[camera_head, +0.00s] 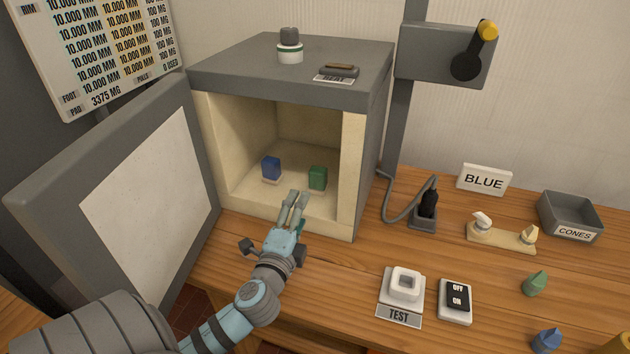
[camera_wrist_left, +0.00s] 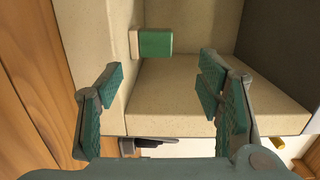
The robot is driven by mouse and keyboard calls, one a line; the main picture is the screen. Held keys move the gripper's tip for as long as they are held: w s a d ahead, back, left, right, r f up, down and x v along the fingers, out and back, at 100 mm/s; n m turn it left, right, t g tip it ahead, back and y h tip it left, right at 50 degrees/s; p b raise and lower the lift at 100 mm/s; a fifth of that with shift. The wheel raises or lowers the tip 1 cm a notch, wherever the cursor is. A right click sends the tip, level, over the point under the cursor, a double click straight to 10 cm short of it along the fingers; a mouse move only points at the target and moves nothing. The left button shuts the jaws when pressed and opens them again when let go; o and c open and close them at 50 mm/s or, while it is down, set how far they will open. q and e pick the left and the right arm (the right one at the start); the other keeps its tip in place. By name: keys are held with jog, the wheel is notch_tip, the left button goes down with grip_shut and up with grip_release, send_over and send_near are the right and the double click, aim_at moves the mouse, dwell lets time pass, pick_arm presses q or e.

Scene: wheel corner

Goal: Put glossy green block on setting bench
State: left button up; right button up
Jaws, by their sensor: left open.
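A green block (camera_head: 318,177) stands inside the open grey box oven (camera_head: 290,68), on its pale floor towards the right. The block also shows in the left wrist view (camera_wrist_left: 155,43), ahead of the fingers, with a pale side at its left. My left gripper (camera_head: 297,198) is at the oven's mouth, just in front of the green block. Its fingers (camera_wrist_left: 163,82) are spread, with nothing between them, and apart from the block. The wooden bench (camera_head: 345,268) runs in front and right; no label marks it as the setting bench. My right gripper is not in view.
A blue block (camera_head: 271,167) stands left of the green one. The oven door (camera_head: 130,200) is swung open to the left. Right are a TEST stand (camera_head: 402,292), an OFF/ON switch (camera_head: 456,300), a CONES tray (camera_head: 570,216) and a green cone (camera_head: 535,284). Bench between oven and TEST stand is clear.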

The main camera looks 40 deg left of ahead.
aim_at(316, 180)
pick_arm(q)
jog(key=w+a+m+b, duration=0.1)
jog(key=w+m, duration=0.3)
jog(key=m, duration=0.2)
jog(key=w+a+m+b, duration=0.1)
jog(key=w+a+m, duration=0.1)
jog(key=w+m, duration=0.3)
jog(key=w+a+m+b, duration=0.1)
jog(key=w+a+m, duration=0.1)
jog(key=w+m, duration=0.2)
jog(key=shift+w+f+m, duration=0.15)
jog(key=shift+f+m, duration=0.05)
jog(key=shift+m, duration=1.4)
jog(key=shift+w, duration=0.25)
jog(key=shift+c, duration=0.2)
